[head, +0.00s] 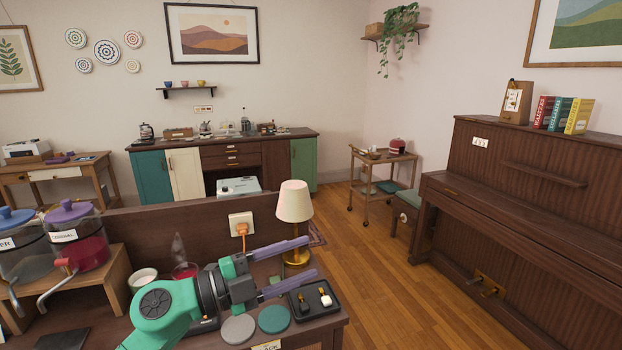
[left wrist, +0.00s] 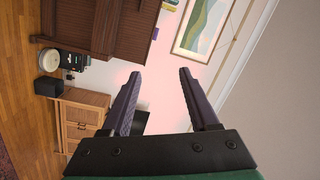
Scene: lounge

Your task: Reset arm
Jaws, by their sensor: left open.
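My left gripper (head: 300,258) reaches in over the near table from the bottom of the head view, its green arm link below it. Its two purple-grey fingers are spread apart with nothing between them. In the left wrist view the gripper (left wrist: 160,75) also shows open and empty, its fingers pointing out towards the wall and furniture. The fingers are close to the table lamp (head: 294,205) in the head view; I cannot tell whether they touch it. My right gripper is not in view.
The near table holds drink dispensers (head: 80,240) at left, a dark tray with two small items (head: 313,299), and grey and green coasters (head: 273,319). A socket with an orange plug (head: 241,225) is behind the arm. A piano (head: 540,210) stands right. Open wooden floor (head: 400,300) lies between.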

